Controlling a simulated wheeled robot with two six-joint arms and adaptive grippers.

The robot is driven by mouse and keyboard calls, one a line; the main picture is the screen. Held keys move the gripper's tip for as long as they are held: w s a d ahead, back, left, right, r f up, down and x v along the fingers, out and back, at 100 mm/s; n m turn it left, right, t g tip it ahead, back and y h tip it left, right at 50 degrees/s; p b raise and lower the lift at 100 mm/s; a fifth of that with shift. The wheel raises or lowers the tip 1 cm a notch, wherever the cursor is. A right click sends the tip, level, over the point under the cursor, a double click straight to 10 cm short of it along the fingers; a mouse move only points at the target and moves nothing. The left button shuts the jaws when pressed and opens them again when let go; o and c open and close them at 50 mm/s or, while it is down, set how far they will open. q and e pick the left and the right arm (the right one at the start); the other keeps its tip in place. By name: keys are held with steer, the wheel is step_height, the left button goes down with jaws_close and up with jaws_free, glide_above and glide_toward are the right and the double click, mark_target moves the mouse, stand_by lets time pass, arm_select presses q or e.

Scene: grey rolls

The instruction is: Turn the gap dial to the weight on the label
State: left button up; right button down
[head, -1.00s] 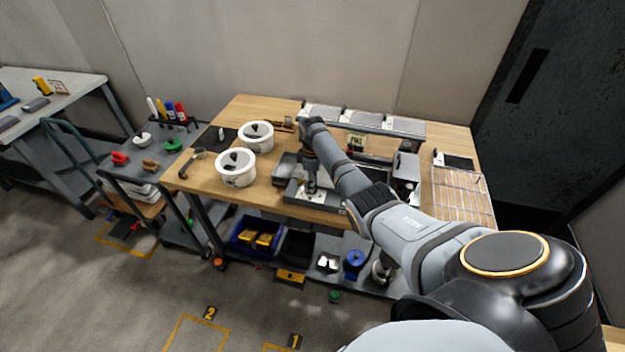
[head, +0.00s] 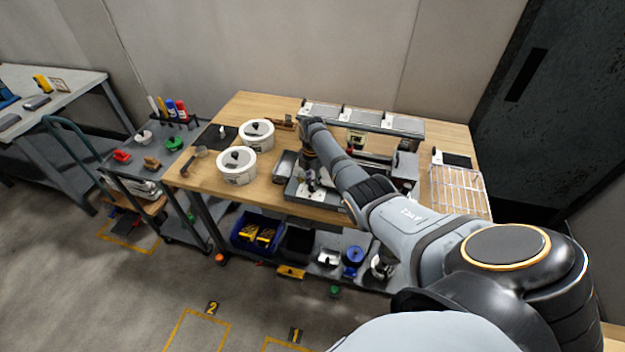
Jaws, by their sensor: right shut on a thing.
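My right arm reaches from the lower right over the wooden table. My right gripper (head: 311,184) points down over the front of the grey machine (head: 330,198) on the table. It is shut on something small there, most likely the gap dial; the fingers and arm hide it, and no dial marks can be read. A small label card (head: 357,139) stands behind the arm, too small to read. My left gripper does not show.
Two white round tubs (head: 237,165) stand left of the machine. A wire rack (head: 459,190) lies on the table's right end. Grey bins (head: 362,117) line the back. A blue crate (head: 243,240) sits on the shelf below. A tool cart (head: 150,150) stands at left.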

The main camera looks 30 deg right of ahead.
mark_target(312, 182)
steer(key=n, duration=0.4)
steer(key=shift+n, duration=2.5)
steer(key=c, duration=1)
jaws_free()
step_height(312, 182, up, 12)
steer(key=shift+r, duration=0.1)
